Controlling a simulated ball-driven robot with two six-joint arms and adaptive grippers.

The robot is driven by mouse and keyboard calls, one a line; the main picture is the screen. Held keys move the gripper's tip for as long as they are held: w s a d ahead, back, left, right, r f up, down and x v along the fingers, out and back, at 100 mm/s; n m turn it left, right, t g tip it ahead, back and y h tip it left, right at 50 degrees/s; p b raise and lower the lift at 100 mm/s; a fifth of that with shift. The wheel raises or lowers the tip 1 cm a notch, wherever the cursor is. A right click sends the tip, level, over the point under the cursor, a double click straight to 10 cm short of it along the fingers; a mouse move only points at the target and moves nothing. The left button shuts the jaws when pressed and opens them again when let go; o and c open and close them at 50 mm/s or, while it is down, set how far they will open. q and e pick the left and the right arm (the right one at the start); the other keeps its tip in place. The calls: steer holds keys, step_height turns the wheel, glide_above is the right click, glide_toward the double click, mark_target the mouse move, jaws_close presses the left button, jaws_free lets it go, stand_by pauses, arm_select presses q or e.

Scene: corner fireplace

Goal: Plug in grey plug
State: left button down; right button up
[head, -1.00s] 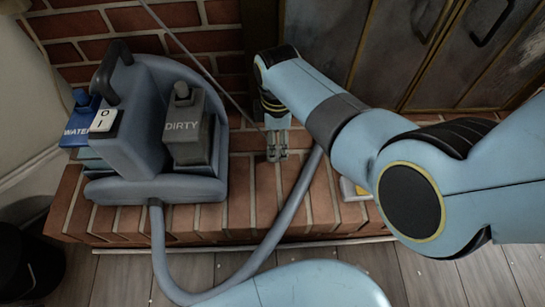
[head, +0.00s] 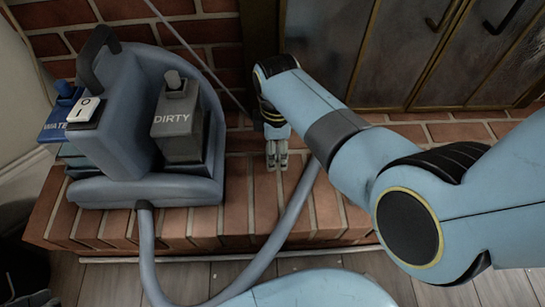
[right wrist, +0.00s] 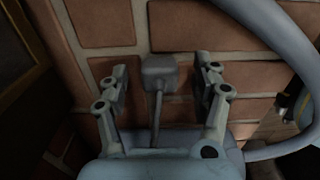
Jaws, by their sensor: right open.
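The grey plug (right wrist: 160,74) shows in the right wrist view against red brick, with its grey cord (right wrist: 156,120) running down toward my gripper's base. My right gripper (right wrist: 165,72) is open, with one finger on each side of the plug and a visible gap to both. In the head view my right gripper (head: 277,160) hangs over the brick hearth, and I cannot make out the plug there. A thin cord (head: 200,60) comes down from the top toward this gripper. I see no socket clearly. My left gripper is not in view.
A blue-grey cleaning machine (head: 120,130) with a "DIRTY" tank (head: 178,125) stands on the brick hearth (head: 235,210) at left. Its thick hose (head: 295,205) curves close to my right gripper. Metal cabinet doors (head: 400,50) stand behind.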

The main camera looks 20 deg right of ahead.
steer(key=shift+f+b, duration=0.3)
steer(key=shift+f, duration=0.15)
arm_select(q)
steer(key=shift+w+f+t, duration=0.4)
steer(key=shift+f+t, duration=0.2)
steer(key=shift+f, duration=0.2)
arm_select(e)
steer(key=c, duration=1.2)
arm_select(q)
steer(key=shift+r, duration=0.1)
arm_select(e)
steer(key=shift+o, duration=0.2)
steer(key=shift+r, duration=0.15)
